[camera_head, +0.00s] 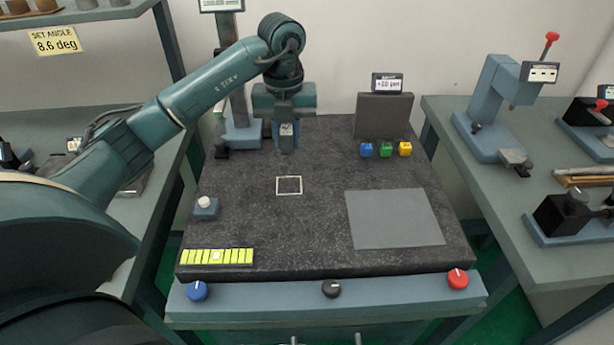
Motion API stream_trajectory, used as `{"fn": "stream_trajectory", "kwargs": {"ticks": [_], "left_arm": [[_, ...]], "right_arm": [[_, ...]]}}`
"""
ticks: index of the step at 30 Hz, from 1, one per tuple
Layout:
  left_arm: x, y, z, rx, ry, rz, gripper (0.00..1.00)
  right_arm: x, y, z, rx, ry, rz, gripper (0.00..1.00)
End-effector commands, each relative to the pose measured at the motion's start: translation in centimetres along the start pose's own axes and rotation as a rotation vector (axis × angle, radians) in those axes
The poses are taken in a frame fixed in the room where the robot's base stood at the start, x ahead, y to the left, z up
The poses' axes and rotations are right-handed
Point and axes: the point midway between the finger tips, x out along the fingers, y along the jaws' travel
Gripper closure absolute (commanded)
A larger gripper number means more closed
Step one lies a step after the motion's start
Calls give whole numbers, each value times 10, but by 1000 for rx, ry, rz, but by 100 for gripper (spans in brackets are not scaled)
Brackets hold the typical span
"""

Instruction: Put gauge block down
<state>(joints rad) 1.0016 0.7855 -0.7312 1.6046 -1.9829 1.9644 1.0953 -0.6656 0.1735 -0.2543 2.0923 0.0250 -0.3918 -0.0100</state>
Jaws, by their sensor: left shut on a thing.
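My left gripper (286,122) hangs over the back left part of the dark granite plate (320,235), pointing down. It is shut on the gauge block, a small grey-blue piece that is mostly hidden by the fingers, so its edges are hard to tell. A small pale label shows at the fingers. A white-outlined square (289,185) is marked on the plate, in front of and below the gripper. The square is empty. My right gripper is not in view.
A gauge stand (240,130) rises close behind the gripper's left side. A grey block with a display (384,115) and small blue, green and yellow cubes (385,150) stand at the back right. A grey mat (395,218) lies clear. A yellow-green level strip (217,256) lies front left.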

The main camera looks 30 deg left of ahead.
Motion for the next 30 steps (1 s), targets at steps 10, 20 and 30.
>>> {"fn": "stream_trajectory", "kwargs": {"ticks": [10,20,30], "left_arm": [[56,1,0,-24,4,1,100],[91,1,0,-22,5,3,100],[99,1,1,-21,0,0,100]], "right_arm": [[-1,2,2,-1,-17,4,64],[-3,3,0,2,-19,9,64],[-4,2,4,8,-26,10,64]]}}
